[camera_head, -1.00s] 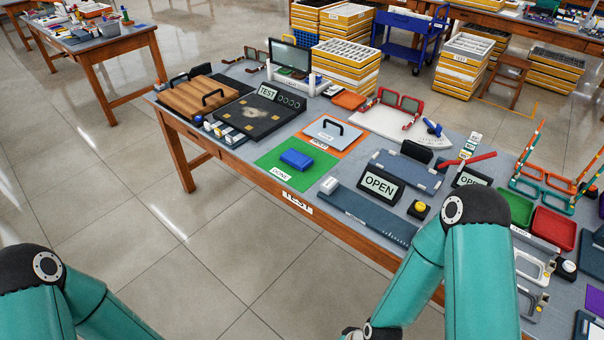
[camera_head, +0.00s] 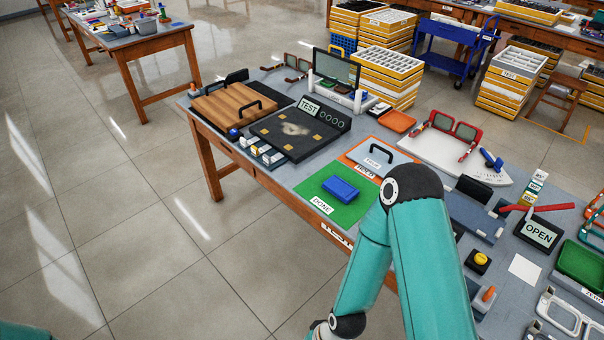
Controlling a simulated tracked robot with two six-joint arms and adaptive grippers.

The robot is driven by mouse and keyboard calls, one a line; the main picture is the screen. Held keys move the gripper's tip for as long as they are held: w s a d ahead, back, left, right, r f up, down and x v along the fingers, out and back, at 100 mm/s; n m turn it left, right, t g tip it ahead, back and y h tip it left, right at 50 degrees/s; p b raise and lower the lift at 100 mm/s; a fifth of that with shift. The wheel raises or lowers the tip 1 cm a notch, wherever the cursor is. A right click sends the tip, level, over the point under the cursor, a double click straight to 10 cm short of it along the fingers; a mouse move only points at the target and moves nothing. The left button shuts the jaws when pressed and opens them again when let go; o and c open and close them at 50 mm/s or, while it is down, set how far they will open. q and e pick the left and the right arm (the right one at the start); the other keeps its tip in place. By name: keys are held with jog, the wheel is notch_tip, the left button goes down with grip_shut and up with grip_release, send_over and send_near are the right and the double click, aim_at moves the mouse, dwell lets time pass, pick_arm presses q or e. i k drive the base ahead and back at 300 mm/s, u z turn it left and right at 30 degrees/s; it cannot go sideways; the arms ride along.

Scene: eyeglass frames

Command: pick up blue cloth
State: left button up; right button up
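A blue folded item (camera_head: 341,189), likely the blue cloth, lies on the green mat (camera_head: 318,208) marked DONE, near the front edge of the table. It is in plain sight and nothing holds it. My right arm comes up from the bottom just right of the green mat and covers the mat's right side. My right gripper is below the picture's bottom edge. Only a sliver of my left arm shows in the bottom left corner, and my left gripper is out of view.
The grey worktable (camera_head: 524,268) is crowded. A dark TEST device (camera_head: 290,135) and a wooden board (camera_head: 228,100) stand left of the mat. An orange mat with a handled grey plate (camera_head: 372,155) lies behind it. Red glasses (camera_head: 455,130) rest farther back. Floor in front is clear.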

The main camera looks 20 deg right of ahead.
aim_at(336, 186)
jog(key=i, duration=0.9)
jog(key=z, duration=0.55)
